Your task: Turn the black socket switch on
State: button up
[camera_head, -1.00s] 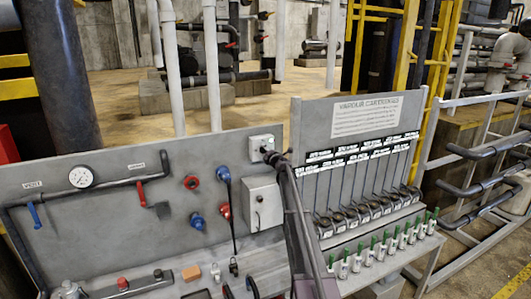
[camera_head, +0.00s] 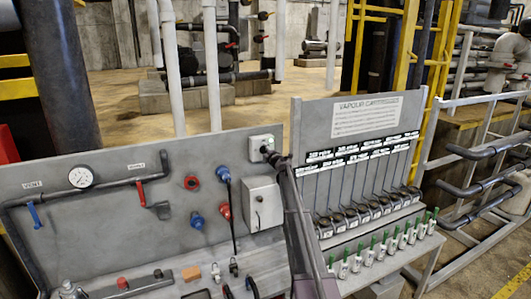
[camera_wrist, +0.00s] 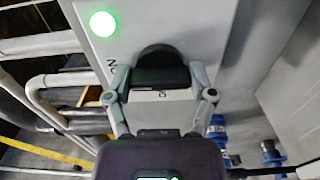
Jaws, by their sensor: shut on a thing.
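The black socket switch (camera_wrist: 163,65) is a dark rounded knob on a pale box (camera_wrist: 204,28) in the wrist view. My gripper (camera_wrist: 162,86) has one finger on each side of the knob and is shut on it. A green lamp (camera_wrist: 103,24) glows on the box, and lettering that seems to read "ON" stands beside the knob. In the head view the small switch box (camera_head: 262,141) sits at the panel's upper right. My gripper (camera_head: 274,157) reaches it there, and the arm hides most of the knob.
A grey box (camera_head: 262,203) hangs below the switch. Blue and red sockets (camera_head: 223,174) and a red-handled valve (camera_head: 140,192) are on the panel to the left. A cartridge rack (camera_head: 362,150) with several green-topped pieces stands close on the right.

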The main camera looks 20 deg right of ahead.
jog(key=o, duration=1.1)
jog(key=shift+w+d, duration=0.1)
jog(key=shift+c, duration=0.2)
jog(key=shift+s, duration=0.25)
jog(key=s, duration=1.1)
jog(key=shift+s+d, duration=0.2)
jog(key=shift+s, duration=0.15)
